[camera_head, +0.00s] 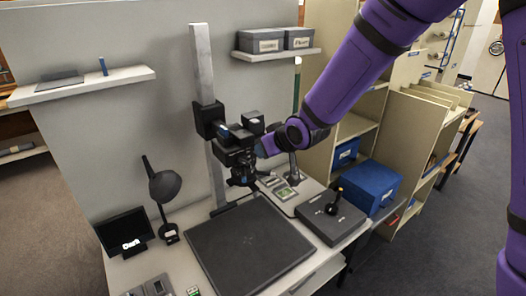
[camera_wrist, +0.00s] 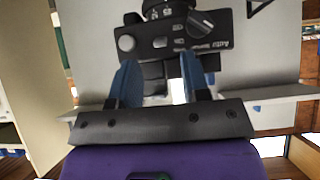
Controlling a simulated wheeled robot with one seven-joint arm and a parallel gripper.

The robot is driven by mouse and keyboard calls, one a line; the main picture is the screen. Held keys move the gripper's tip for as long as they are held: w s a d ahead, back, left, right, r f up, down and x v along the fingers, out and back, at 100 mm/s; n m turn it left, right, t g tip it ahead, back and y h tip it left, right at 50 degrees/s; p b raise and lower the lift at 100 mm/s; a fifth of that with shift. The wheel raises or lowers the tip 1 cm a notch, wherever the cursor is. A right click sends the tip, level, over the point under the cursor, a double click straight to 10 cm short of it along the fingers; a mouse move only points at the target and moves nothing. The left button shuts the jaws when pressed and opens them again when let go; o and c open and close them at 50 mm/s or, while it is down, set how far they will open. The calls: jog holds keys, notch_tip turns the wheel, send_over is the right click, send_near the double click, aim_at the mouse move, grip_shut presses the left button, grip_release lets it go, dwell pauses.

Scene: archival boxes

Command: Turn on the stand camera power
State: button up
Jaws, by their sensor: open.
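The stand camera (camera_head: 238,158) is a black body on a tall grey column (camera_head: 202,75), above a dark baseboard. In the wrist view the camera (camera_wrist: 165,42) shows upside down, with a round silver button (camera_wrist: 127,43), a dark dial or lever (camera_wrist: 208,23) and small white lettering. My gripper (camera_wrist: 159,72) is open, its two blue fingers spread and pointing at the camera's control face. Nothing is between the fingers. I cannot tell whether the fingertips touch the camera. In the head view my gripper (camera_head: 262,149) is beside the camera's right side, partly hidden by my wrist.
The dark baseboard (camera_head: 248,245) lies clear below. A desk lamp (camera_head: 164,184) and a small screen (camera_head: 124,232) stand at left. Wall shelves (camera_head: 85,85) hang behind.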

jog(key=v, duration=0.6)
jog(key=shift+s+d+r, duration=0.1)
jog(key=shift+d, duration=0.05)
jog(key=s+d+r+m+h, duration=0.2)
jog(key=s+d+r, duration=0.3)
jog(key=d, duration=0.3)
jog(key=s+d+r+m+h, duration=0.2)
jog(key=s+d+r+h, duration=0.1)
jog(key=s+d+r, duration=0.4)
jog(key=s+d+r+m+g, duration=0.1)
jog(key=s+d, duration=0.3)
jog(key=s, duration=0.3)
jog(key=s+d+r+m+g, duration=0.1)
jog(key=s+d+g, duration=0.1)
jog(key=s+d, duration=0.3)
jog(key=s, duration=0.3)
jog(key=shift+s+d+r+m, duration=0.25)
jog(key=shift+m, duration=0.15)
